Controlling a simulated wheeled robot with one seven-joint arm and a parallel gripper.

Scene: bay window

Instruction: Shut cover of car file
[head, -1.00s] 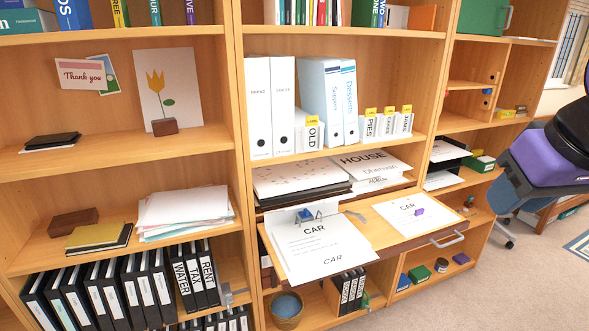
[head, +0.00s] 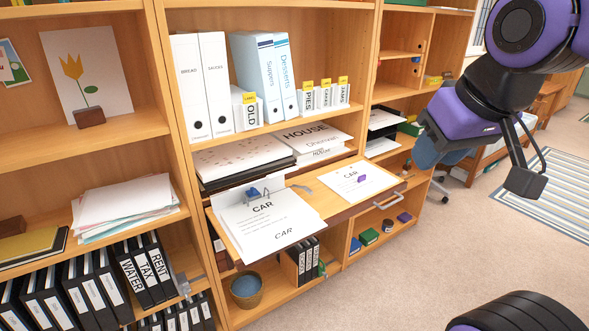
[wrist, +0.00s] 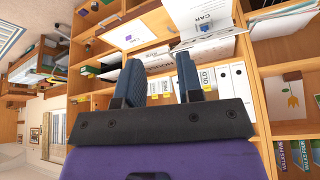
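The car file (head: 262,216) lies open on the left of a pull-out wooden board, with white pages marked CAR on it and a blue-grey lever clip at its back edge. I cannot clearly tell its cover from its pages. The file's white pages also show at the top of the wrist view (wrist: 207,18). My gripper (wrist: 159,75) is empty, its two dark fingers apart. In the head view it is at the right, well away from the file.
The pull-out board (head: 328,205) has a metal handle (head: 388,201) on its front edge. Paper stacks (head: 315,140) lie behind it, and upright white and blue binders (head: 258,75) stand on the shelf above. A basket (head: 246,290) sits below. Open carpet (head: 430,260) lies at the right.

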